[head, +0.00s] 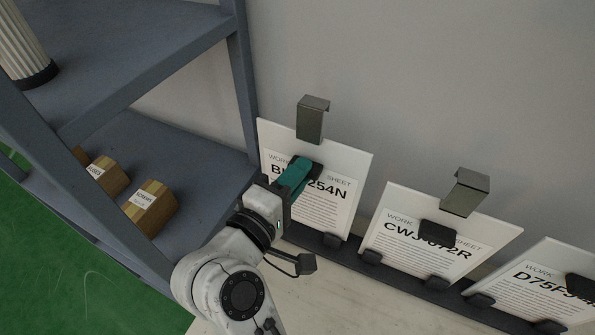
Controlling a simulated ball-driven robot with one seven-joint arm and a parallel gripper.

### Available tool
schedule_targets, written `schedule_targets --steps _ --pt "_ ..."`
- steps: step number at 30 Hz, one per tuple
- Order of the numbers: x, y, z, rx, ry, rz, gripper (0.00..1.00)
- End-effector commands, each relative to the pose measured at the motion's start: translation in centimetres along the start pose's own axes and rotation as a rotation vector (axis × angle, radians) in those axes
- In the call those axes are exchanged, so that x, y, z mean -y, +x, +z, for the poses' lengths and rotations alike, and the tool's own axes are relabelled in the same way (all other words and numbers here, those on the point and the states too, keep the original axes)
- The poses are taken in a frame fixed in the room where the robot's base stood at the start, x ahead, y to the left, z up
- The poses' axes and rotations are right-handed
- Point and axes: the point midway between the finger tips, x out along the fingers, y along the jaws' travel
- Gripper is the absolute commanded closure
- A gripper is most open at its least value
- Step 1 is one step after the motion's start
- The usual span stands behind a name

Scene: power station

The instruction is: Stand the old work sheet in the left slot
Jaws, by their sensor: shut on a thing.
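The left work sheet (342,168) is a white board with black print that reads in part "254N". It leans back towards the grey wall, and its lower right edge is at the black rack (401,277), behind a small black stop. My gripper (296,177), with a teal finger, is shut on the dark grip at the middle of this sheet. The gripper and arm hide part of its print and its lower left. I cannot tell whether the sheet rests fully in the left slot.
A middle work sheet (400,258) and a right work sheet (535,288) stand in the rack. Metal hooks (311,122) (465,194) show above the left and middle sheets. A blue-grey shelf (195,165) with small boxes (152,207) stands close on the left.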

Motion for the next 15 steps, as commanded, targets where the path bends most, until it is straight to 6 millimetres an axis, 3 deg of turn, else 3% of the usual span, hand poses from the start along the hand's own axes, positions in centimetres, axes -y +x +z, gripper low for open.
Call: schedule_targets --steps 15 --pt "2.4 0.1 0.0 0.000 0.003 0.001 1.00"
